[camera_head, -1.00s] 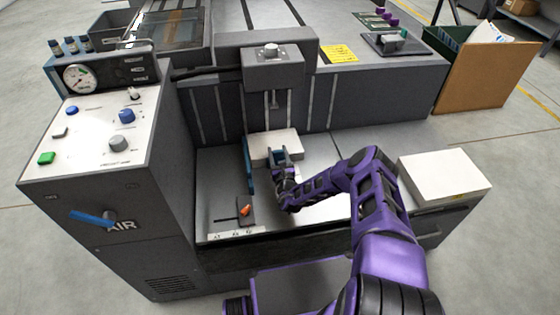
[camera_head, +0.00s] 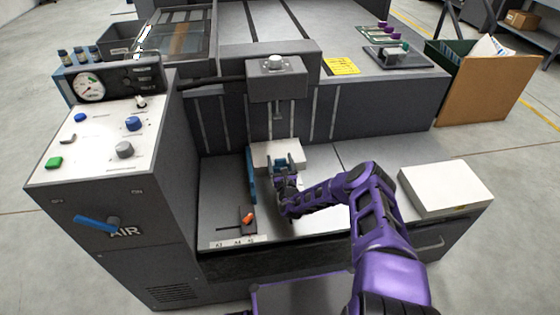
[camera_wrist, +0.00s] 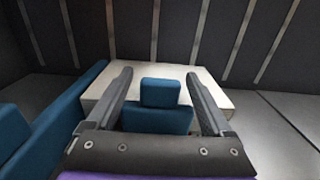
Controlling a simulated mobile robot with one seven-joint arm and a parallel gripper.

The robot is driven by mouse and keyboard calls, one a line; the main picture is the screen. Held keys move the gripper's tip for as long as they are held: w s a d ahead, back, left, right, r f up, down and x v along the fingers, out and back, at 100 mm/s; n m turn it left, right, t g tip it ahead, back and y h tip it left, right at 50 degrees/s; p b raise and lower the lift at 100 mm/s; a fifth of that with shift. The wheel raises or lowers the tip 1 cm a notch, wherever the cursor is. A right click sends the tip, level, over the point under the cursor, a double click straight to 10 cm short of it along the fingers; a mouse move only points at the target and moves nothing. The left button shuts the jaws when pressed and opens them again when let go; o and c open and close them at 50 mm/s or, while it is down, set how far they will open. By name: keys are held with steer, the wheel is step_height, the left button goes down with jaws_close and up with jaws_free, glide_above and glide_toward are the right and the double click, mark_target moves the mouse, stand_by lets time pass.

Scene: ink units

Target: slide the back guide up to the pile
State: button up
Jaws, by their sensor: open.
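The pile is a white stack of sheets (camera_head: 268,149) on the grey feeder bed, against the dark machine wall. It also shows in the wrist view (camera_wrist: 96,95). The back guide is a small blue stepped block (camera_wrist: 158,118) at the pile's near side; whether it touches the pile I cannot tell. My gripper (camera_wrist: 159,74) is open, with one finger on each side of the guide and a gap visible on both sides. In the head view my gripper (camera_head: 287,160) hides most of the guide and the pile's near edge.
A long blue side guide (camera_head: 251,174) stands along the pile's left side. An orange-tipped lever (camera_head: 248,218) sits near the bed's front left. Another white stack (camera_head: 446,187) lies on the right. The bed right of the pile is clear.

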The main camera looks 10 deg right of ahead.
steer(key=s+p, duration=0.3)
steer(key=s, duration=1.4)
steer(key=shift+s+p, duration=0.25)
steer(key=shift+p, duration=0.1)
steer(key=shift+a, duration=0.1)
